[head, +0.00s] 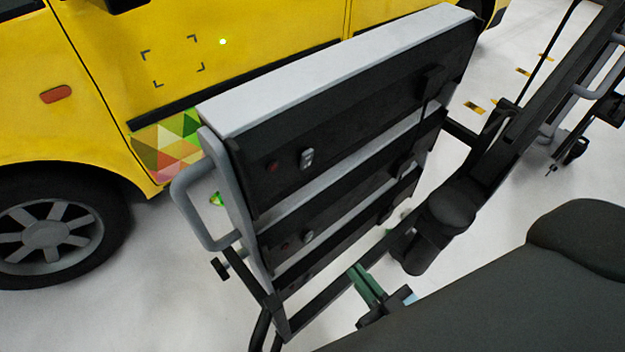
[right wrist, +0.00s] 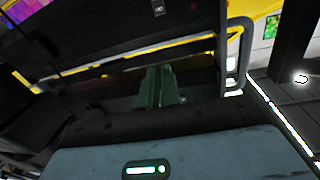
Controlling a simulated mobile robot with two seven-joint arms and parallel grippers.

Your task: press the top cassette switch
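The top cassette (head: 350,125) is a long black panel with a pale grey top, mounted in a tilted rack. Its small grey-white switch (head: 307,158) sits on the black face beside a dull red light (head: 273,167). A lower cassette carries a similar switch (head: 308,236). My right gripper (head: 362,282) is below and to the right of both switches, apart from them. Its green fingers (right wrist: 158,88) lie together and hold nothing visible. A switch (right wrist: 158,7) shows at the top edge of the right wrist view; I cannot tell whose. My left gripper is out of view.
The rack's grey handle (head: 190,205) sticks out on the left, and a dark post (head: 500,130) stands on the right. A yellow vehicle (head: 270,40) with coloured triangle vinyl (head: 170,150) is behind. White floor (head: 160,300) is open at lower left.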

